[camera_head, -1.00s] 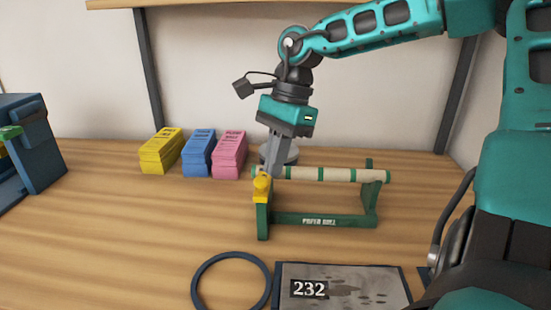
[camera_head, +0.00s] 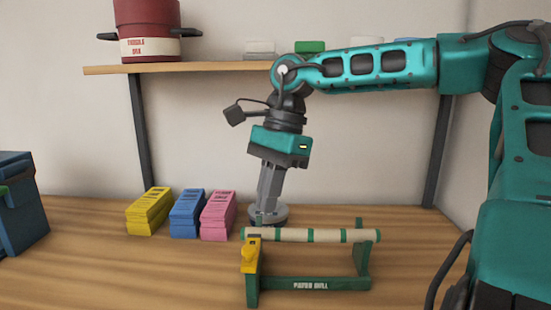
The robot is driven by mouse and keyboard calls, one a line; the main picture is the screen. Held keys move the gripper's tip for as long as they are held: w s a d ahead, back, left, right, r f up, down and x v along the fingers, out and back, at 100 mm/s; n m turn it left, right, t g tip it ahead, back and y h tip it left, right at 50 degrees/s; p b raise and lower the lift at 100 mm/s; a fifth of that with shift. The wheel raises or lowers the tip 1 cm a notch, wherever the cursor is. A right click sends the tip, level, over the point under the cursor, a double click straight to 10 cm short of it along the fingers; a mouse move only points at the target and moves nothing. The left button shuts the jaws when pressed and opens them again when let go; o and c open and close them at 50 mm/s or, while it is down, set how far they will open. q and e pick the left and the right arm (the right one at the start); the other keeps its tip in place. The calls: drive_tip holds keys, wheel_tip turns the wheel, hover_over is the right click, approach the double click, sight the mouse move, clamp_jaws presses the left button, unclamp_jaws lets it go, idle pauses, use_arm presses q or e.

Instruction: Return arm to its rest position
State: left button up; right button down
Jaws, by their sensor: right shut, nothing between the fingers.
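My right arm (camera_head: 385,66) comes in from the right in the head view, in teal and black. Its right gripper (camera_head: 266,208) points down with its fingers shut and nothing between them. The fingertips are just behind the left end of a paper roll (camera_head: 330,236) on a green stand (camera_head: 315,284). A grey round thing (camera_head: 282,214) stands close behind the fingers; I cannot tell whether they touch it. My left gripper is not in view.
Yellow (camera_head: 149,211), blue (camera_head: 187,214) and pink (camera_head: 218,215) stacks stand left of the gripper. A dark blue box (camera_head: 20,210) is at the far left. A wooden shelf (camera_head: 215,68) above holds a red pot (camera_head: 147,28). The table's front left (camera_head: 120,275) is clear.

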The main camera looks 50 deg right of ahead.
use_arm(q)
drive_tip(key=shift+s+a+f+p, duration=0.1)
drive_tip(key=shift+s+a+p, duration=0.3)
drive_tip(key=shift+p, duration=0.05)
use_arm(e)
drive_tip(key=v, duration=0.6)
drive_tip(key=shift+r, duration=0.2)
